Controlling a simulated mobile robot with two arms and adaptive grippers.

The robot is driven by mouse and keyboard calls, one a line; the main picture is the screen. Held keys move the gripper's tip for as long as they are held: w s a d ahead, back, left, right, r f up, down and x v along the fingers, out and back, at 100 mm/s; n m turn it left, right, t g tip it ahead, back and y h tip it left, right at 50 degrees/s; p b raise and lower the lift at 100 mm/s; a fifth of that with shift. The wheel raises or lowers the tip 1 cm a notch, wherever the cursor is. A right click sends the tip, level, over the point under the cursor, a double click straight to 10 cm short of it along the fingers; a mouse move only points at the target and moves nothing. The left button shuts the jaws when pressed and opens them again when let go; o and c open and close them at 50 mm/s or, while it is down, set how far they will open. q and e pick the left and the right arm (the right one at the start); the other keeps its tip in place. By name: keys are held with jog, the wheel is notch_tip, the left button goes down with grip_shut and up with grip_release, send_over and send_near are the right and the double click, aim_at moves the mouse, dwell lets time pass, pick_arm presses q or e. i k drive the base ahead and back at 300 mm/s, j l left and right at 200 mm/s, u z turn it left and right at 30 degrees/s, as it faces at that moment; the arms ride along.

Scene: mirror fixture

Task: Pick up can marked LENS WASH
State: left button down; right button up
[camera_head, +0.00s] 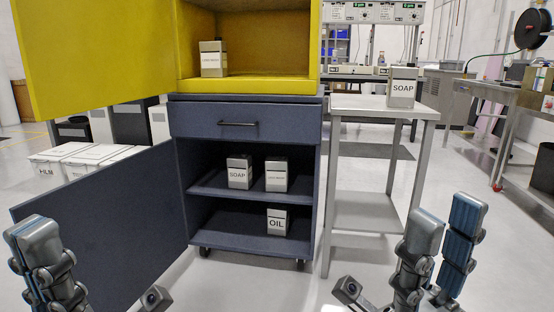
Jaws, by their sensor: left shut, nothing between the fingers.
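A grey can with small print (213,58), seemingly LENS WASH, stands upright in the open yellow cabinet. A similar can with small print (276,175) stands on the upper shelf of the blue cabinet, right of a can marked SOAP (239,172); its print is too small to read surely. My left gripper (35,236) is shut and empty at the lower left, in front of the blue door. My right gripper (445,215) is open and empty at the lower right, its two fingers apart. Both are well away from the cans.
The blue cabinet's open door (110,228) swings out to the left, under the yellow door (95,50). An OIL can (277,222) stands on the bottom shelf. Another SOAP can (403,87) stands on the side table (365,104). The floor before the cabinet is clear.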

aim_at(276, 168)
jog(key=i+j+z, duration=0.1)
jog(key=i+z, duration=0.35)
jog(key=i, duration=2)
